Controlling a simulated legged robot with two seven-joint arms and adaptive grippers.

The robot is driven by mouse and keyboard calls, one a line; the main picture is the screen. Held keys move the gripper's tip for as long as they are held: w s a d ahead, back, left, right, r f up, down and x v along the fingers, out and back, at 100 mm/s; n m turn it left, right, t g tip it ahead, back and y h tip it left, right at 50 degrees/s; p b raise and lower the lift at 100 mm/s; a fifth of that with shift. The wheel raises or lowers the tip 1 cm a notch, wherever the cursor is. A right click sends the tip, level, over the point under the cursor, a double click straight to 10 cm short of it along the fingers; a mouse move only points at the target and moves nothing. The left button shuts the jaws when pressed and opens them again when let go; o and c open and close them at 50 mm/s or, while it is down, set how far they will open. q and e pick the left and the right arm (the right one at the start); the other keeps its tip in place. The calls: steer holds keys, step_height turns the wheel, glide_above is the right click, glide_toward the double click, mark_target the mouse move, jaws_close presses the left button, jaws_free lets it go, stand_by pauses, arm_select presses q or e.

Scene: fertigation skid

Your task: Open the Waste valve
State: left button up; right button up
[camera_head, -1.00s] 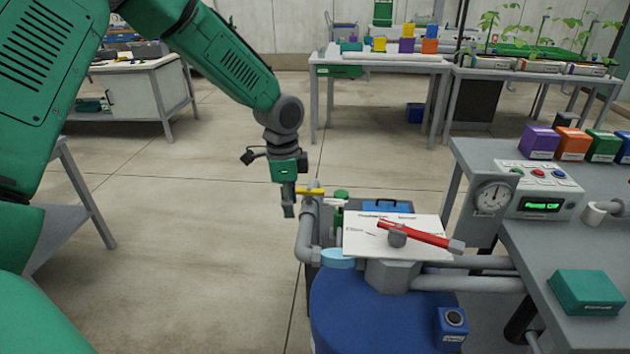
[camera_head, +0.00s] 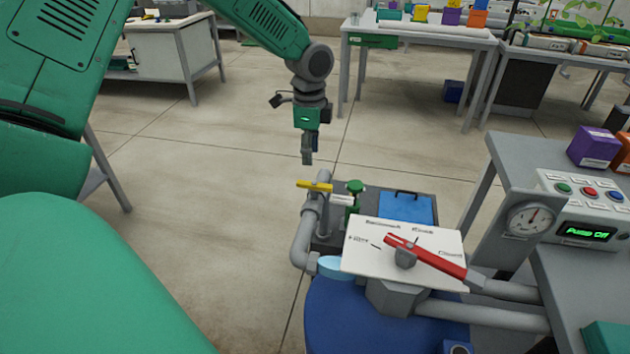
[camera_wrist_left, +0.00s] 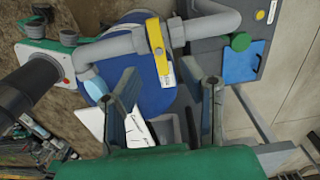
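A yellow valve handle (camera_head: 314,185) sits on the grey pipe left of the white plate (camera_head: 360,256). In the left wrist view the yellow handle (camera_wrist_left: 158,48) lies across the pipe, a white tag beside it. A red lever (camera_head: 425,257) lies tilted across the plate, pivoting on a grey hub. The plate's labels and the tag are too small to read, so I cannot tell which handle is the Waste valve. My left gripper (camera_head: 307,160) is above the yellow handle, apart from it. In the left wrist view its fingers (camera_wrist_left: 170,82) are spread and empty. My right gripper is not in view.
A green knob (camera_head: 355,186) and a blue panel (camera_head: 405,207) stand just behind the plate. A blue drum (camera_head: 335,315) is below. At the right, a gauge (camera_head: 530,219) and control box (camera_head: 585,210) reading "Pump Off" stand on a bench. The floor at left is clear.

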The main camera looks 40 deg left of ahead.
mark_target(311, 182)
arm_select(q)
steer(key=f, duration=0.4)
steer(key=shift+w+a+f, duration=0.1)
steer(key=shift+a+f, duration=0.15)
steer(key=shift+f, duration=0.05)
steer(key=d+f+b, duration=0.1)
steer(key=d+f, duration=0.1)
steer(key=shift+d+f, duration=0.15)
steer(key=shift+f, duration=0.25)
steer(key=shift+d+f, duration=0.2)
steer(key=shift+f, duration=0.2)
steer(key=shift+a+f, duration=0.2)
steer(key=shift+a, duration=0.25)
steer(key=shift+a+f, duration=0.2)
steer(key=shift+a, duration=0.45)
steer(key=c, duration=0.4)
jaws_close()
steer(key=shift+w+d+r, duration=0.15)
steer(key=shift+d+r, duration=0.15)
steer(key=shift+d, duration=0.4)
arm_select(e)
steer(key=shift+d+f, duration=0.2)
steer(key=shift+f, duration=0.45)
arm_select(q)
steer(key=shift+a, duration=0.1)
